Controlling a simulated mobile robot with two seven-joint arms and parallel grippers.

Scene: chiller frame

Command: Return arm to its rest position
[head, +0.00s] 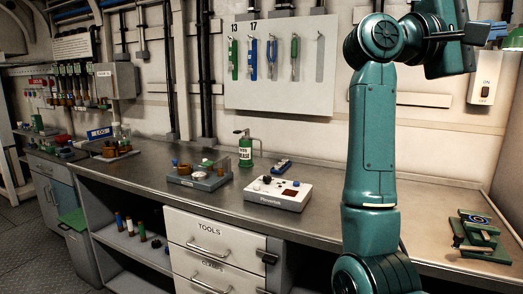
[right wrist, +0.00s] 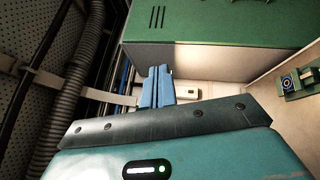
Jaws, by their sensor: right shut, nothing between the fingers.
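My right arm, teal with dark joints, rises upright in front of the bench on the right of the head view. It bends at the top towards the upper right corner. My right gripper (head: 478,33) is up there near the wall, high above the bench, partly cut off by the frame. In the right wrist view the two blue fingers of this gripper (right wrist: 157,86) stand side by side, shut, with nothing held. My left gripper is not in view.
The metal bench (head: 330,183) runs along the wall. It bears a white control box (head: 278,193), a grey tray (head: 200,178), a green can (head: 245,153) and a small green fixture (head: 480,236). A tool board (head: 280,95) and an ON switch (head: 484,90) are on the wall.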

